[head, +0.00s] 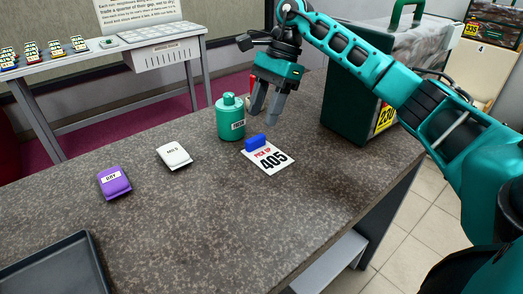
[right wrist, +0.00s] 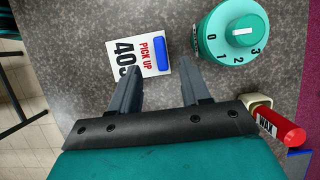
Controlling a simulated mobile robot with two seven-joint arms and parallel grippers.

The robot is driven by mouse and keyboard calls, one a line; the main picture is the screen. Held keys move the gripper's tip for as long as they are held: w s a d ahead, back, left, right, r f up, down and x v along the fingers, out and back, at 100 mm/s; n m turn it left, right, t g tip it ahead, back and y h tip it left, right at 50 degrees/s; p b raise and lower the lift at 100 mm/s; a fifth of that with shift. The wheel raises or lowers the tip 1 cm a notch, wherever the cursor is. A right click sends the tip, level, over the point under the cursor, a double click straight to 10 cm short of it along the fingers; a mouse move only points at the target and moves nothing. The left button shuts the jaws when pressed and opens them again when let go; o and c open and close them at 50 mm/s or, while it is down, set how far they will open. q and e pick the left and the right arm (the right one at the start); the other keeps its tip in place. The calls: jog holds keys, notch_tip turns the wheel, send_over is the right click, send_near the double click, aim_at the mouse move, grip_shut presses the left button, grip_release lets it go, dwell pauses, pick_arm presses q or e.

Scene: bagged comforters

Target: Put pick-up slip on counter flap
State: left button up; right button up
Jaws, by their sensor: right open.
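The pick-up slip (head: 269,158) is a white card reading "PICK UP 405" with a blue grip block (head: 256,142) at its top edge. It lies flat on the speckled counter (head: 200,210). In the right wrist view the slip (right wrist: 125,50) shows just past the fingertips, its blue block (right wrist: 161,54) lying between them in the picture. My right gripper (head: 265,112) is open and empty, above the counter behind the slip; it also shows in the right wrist view (right wrist: 165,75). My left gripper is out of view. I cannot tell which part is the counter flap.
A teal canister with a dial (head: 231,118) stands close to my right gripper. A red-capped item (right wrist: 280,128) is near it. A purple pack (head: 114,182), a white pack (head: 174,155) and a dark tray (head: 55,270) lie left. A green-ended bag (head: 355,100) stands right.

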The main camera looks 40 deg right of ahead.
aim_at(256, 138)
jog(key=shift+x, duration=2.8)
jog(key=shift+d, duration=0.1)
jog(key=shift+c, duration=0.3)
grip_shut()
